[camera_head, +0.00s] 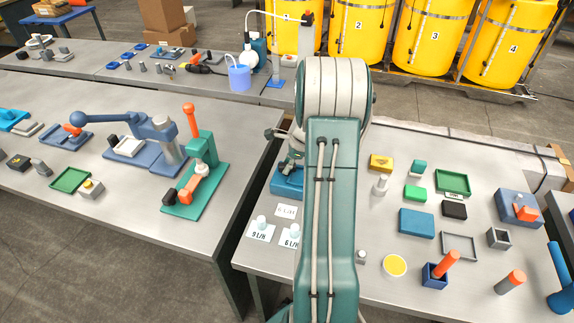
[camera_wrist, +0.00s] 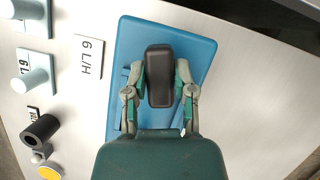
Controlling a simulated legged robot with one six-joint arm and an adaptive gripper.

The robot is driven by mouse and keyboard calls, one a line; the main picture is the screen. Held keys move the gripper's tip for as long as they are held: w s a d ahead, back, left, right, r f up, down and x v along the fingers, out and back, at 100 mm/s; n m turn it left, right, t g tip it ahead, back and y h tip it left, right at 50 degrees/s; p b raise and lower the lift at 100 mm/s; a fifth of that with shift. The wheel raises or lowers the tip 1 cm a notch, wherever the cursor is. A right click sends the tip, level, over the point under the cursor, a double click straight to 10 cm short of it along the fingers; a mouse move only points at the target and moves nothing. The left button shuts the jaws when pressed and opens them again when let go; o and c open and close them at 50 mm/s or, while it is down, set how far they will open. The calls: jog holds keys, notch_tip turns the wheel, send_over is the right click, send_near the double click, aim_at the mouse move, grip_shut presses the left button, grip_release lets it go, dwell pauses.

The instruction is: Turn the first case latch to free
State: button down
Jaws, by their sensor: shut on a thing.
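The blue case (camera_wrist: 201,45) lies flat on the table in the wrist view, below my gripper. A dark, rounded oblong piece (camera_wrist: 160,76), which looks like the latch, is over it between the two fingers of my gripper (camera_wrist: 160,72). The fingers are shut on its two sides. The lower part of the case is hidden by my wrist. In the head view the case (camera_head: 285,185) shows at the left of my arm, and my gripper (camera_head: 291,160) is largely hidden behind the arm. I cannot tell the latch's turn from there.
A card marked 6 L/H (camera_wrist: 88,58) and pale pegs on cards (camera_wrist: 37,72) are left of the case. A black cylinder (camera_wrist: 41,129) is lower left. Several blocks and trays, such as a green tray (camera_head: 453,182), are right of my arm.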

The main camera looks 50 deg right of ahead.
jog(key=n+g, duration=0.1)
jog(key=n, duration=0.2)
jog(key=shift+w+d+n+y, duration=0.1)
jog(key=shift+n+y, duration=0.3)
jog(key=n+g, duration=0.1)
jog(key=n, duration=0.2)
jog(key=shift+n+g, duration=0.3)
jog(key=n+g, duration=0.1)
jog(key=n, duration=0.2)
jog(key=shift+n, duration=0.3)
jog(key=shift+n+g, duration=0.8)
jog(key=shift+n, duration=0.8)
jog(key=shift+c, duration=2.2)
grip_release()
